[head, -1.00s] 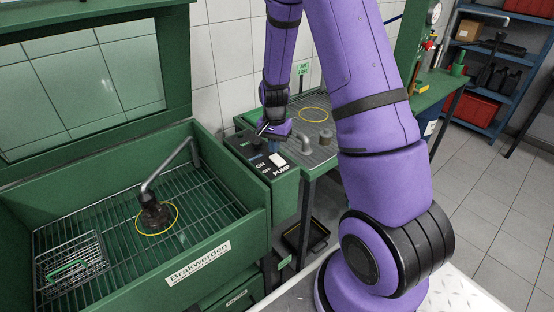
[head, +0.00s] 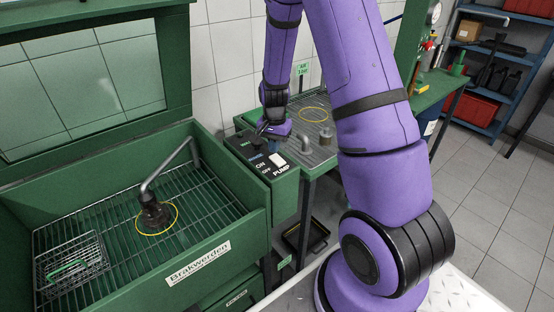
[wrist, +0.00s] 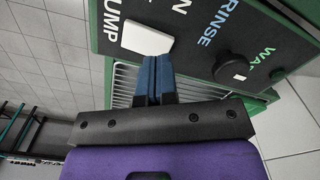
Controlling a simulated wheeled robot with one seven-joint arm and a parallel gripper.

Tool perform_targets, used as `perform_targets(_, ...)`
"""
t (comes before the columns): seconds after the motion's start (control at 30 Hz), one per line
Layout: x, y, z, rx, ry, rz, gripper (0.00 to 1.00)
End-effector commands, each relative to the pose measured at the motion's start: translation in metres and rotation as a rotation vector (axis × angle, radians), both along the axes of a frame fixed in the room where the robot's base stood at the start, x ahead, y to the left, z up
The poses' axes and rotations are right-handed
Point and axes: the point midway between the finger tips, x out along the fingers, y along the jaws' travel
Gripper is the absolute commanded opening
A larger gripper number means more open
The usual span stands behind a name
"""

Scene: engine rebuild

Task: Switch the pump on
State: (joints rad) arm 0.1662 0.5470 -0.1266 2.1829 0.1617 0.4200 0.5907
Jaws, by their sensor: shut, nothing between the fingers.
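The pump switch is a white rocker (wrist: 148,37) on a black control panel (wrist: 107,70), beside the letters "UMP" in the wrist view. In the head view the white rocker (head: 277,160) sits above the label "PUMP", near "ON" and "OFF". My gripper (wrist: 155,60) has its blue fingers pressed together, with nothing between them. Its tips are at the lower edge of the rocker in the wrist view; I cannot tell whether they touch it. In the head view my gripper (head: 274,143) is just above the panel's far side. Which way the rocker is tipped is unclear.
A black knob (wrist: 231,67) stands on the same panel near "RINSE". The green wash basin (head: 228,208) with a raised glass lid (head: 85,90) is at the left. In it are a bent spout (head: 168,165) and a wire basket (head: 70,265). A green bench (head: 335,155) stands behind.

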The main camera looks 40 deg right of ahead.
Motion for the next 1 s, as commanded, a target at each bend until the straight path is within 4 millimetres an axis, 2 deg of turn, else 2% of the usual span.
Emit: perform_targets(1.0,0.0,0.0,-0.013,0.001,0.001,0.0,0.0)
